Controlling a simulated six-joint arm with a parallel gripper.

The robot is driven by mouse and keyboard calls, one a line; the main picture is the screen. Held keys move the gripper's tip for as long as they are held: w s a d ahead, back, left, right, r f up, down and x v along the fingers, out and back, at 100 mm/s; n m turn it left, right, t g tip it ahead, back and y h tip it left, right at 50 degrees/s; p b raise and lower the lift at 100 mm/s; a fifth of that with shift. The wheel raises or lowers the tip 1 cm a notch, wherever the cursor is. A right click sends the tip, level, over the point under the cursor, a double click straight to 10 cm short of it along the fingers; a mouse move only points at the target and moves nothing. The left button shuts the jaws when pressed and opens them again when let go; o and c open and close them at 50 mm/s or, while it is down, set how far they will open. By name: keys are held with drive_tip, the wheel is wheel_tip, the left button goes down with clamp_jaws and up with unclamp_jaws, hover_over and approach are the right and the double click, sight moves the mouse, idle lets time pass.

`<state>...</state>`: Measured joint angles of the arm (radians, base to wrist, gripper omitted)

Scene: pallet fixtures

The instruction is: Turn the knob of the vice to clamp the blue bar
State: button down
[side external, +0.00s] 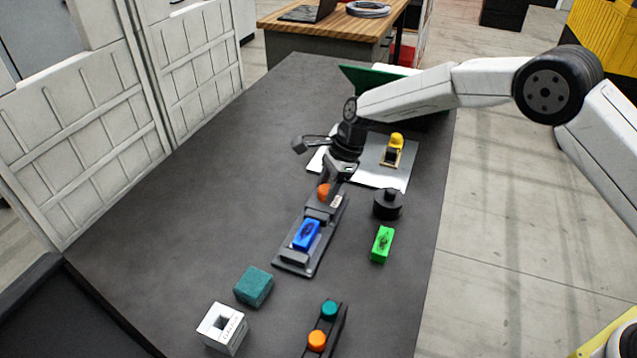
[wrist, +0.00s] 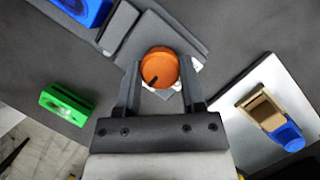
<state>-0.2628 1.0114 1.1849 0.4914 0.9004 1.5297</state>
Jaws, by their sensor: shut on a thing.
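The grey vice (side external: 325,224) lies lengthwise on the dark table; its jaw end also shows at the top of the wrist view (wrist: 124,27). The blue bar (side external: 306,235) sits in the vice between its jaws, partly cut off in the wrist view (wrist: 84,8). The orange round knob (wrist: 159,67) with a dark pointer mark is at the vice's far end; it also shows in the side view (side external: 323,191). My gripper (wrist: 160,78) is shut on the knob, one finger on each side. In the side view my gripper (side external: 334,180) comes down from above and partly hides the knob.
A green block (side external: 382,244) and a black round piece (side external: 388,204) stand right of the vice. A white plate (side external: 395,178) with a small yellow-topped fixture lies behind. A teal block (side external: 254,287), white block (side external: 222,328) and dark holder (side external: 336,330) are in front. Left table area is clear.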

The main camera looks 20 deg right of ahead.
drive_tip(key=shift+n, duration=0.3)
drive_tip(key=n+g, duration=0.1)
drive_tip(key=n, duration=0.2)
drive_tip(key=shift+w, duration=0.1)
drive_tip(key=n+g, duration=0.1)
drive_tip(key=n, duration=0.2)
drive_tip(key=shift+n+g+h, duration=0.3)
drive_tip(key=shift+n+h, duration=0.1)
drive_tip(key=n+g+h, duration=0.1)
drive_tip(key=n, duration=0.2)
drive_tip(key=shift+a+n, duration=0.1)
drive_tip(key=shift+n, duration=0.2)
drive_tip(key=shift+n+g+h, duration=0.4)
drive_tip(key=shift+n+h, duration=0.2)
drive_tip(key=shift+n, duration=1.5)
drive_tip(key=shift+c, duration=1)
unclamp_jaws()
